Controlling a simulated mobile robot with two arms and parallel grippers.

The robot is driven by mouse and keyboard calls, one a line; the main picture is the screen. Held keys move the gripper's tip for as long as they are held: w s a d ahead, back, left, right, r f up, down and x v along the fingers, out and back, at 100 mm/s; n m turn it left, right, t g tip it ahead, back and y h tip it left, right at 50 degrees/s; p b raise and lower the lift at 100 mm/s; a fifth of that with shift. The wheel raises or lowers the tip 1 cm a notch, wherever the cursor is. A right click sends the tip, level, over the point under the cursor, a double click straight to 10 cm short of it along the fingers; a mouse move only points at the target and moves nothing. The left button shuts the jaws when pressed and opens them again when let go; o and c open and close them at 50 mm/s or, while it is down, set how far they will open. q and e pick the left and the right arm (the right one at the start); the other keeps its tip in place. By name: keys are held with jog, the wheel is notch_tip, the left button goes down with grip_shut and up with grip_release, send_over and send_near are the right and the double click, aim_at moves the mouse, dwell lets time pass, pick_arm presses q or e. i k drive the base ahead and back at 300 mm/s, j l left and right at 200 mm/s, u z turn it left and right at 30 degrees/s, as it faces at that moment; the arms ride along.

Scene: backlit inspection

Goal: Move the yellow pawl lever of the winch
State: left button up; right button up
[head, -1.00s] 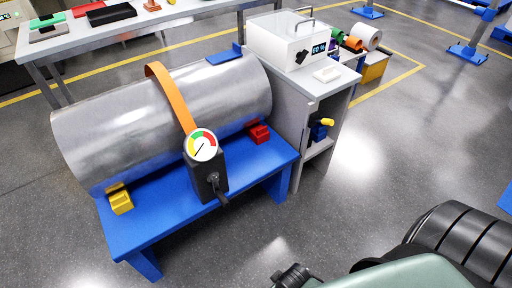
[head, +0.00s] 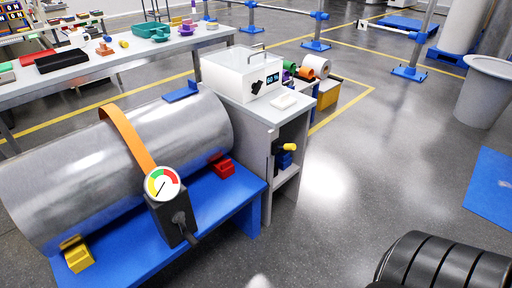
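A dark box (head: 171,221) with a round red, yellow and green dial (head: 162,184) hangs at the lower end of an orange strap (head: 126,137). The strap goes over a big metal cylinder (head: 110,165). A dark handle (head: 184,224) sticks out of the box. It may be the winch, but I make out no yellow lever on it. A small yellow part (head: 290,147) shows on a blue and black item (head: 284,160) at the grey cabinet; I cannot tell whether this is the pawl lever. Neither gripper is in view.
The cylinder lies on a blue bench (head: 215,201) between a yellow wedge (head: 79,257) and a red wedge (head: 222,167). The grey cabinet (head: 262,125) stands to its right. A black ribbed object (head: 445,265) fills the lower right. Grey floor (head: 350,215) is clear between them.

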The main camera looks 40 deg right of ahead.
aim_at(287, 146)
jog(key=z, duration=1.45)
